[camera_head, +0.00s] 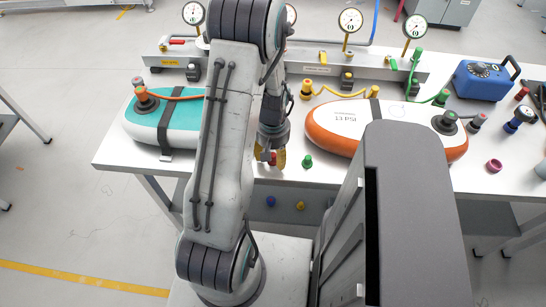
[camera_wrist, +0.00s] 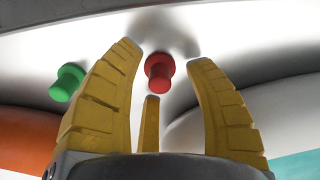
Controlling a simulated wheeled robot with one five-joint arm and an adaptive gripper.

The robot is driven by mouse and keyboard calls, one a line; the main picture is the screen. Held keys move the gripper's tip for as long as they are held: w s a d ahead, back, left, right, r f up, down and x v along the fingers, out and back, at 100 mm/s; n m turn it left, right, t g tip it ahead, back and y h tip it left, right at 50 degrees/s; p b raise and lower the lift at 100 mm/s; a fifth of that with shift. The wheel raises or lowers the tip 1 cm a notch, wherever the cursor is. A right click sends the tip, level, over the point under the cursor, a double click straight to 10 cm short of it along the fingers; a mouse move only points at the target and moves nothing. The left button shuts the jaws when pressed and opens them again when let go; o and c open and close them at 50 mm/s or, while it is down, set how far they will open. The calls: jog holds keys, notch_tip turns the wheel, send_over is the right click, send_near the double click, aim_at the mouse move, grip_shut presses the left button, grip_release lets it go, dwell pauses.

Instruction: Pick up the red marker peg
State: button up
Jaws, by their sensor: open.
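The red marker peg (camera_wrist: 158,72) stands on the white table top, between the fingertips of my gripper (camera_wrist: 161,56) in the wrist view. The yellow fingers are spread to both sides of it, with a gap on each side, and a shorter third finger shows just below it. In the head view my gripper (camera_head: 270,158) is low at the table's front edge, and a bit of the red peg (camera_head: 272,159) shows among the fingers. A green peg (camera_wrist: 67,82) stands outside the left finger; it also shows in the head view (camera_head: 307,161), right of my gripper.
A teal inflatable board (camera_head: 178,127) lies left and an orange-and-white board (camera_head: 335,122) lies right on the table. A gauge manifold (camera_head: 330,65) runs along the back. A blue pump box (camera_head: 484,80) stands at the right. Blue (camera_head: 270,201) and yellow (camera_head: 300,205) pegs sit below the table top.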

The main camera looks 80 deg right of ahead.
jog(key=shift+c, duration=0.2)
grip_shut()
dwell(0.6)
